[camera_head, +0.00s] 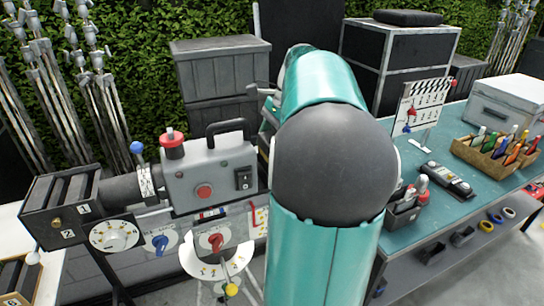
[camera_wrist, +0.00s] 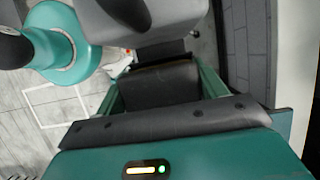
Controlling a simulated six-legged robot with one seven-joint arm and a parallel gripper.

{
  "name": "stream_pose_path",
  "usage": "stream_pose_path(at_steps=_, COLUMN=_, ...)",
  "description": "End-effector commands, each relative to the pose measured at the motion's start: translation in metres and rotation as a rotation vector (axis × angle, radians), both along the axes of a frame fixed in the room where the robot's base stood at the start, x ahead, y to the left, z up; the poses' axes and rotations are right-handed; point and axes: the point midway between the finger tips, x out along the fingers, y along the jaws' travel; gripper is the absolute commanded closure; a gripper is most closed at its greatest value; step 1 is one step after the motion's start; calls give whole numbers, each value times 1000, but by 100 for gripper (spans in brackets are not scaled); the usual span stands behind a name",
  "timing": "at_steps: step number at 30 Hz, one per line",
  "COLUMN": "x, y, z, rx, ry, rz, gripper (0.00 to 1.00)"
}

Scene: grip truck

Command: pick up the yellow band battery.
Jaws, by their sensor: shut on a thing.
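In the wrist view, my gripper (camera_wrist: 160,100) shows as teal parts with a dark padded edge, close to the lens. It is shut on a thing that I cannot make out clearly. A dark grey block shows between the teal sides, and I cannot tell whether it is the battery or part of my gripper. No yellow band shows clearly on it. In the head view, my teal arm with its dark round joint fills the middle and hides my gripper. I cannot pick out the yellow band battery in the head view.
A grey machine (camera_head: 208,172) with knobs and dials stands left of my arm. On the right, a teal-topped bench (camera_head: 402,238) carries a caddy (camera_head: 404,213), a black device (camera_head: 446,180), a clapperboard (camera_head: 425,104) and a pen tray (camera_head: 489,160). Cases and stands line the hedge.

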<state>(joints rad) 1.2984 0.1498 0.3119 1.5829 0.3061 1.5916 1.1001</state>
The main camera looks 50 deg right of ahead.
Motion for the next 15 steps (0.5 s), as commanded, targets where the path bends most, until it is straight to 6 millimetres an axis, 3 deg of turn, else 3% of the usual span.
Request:
stream_pose_path(at_steps=8, x=0, y=0, z=11, rx=-2, ry=-1, rz=0, gripper=66)
stream_pose_path(at_steps=15, x=1, y=0, z=55, rx=-4, ry=-3, rz=3, gripper=66)
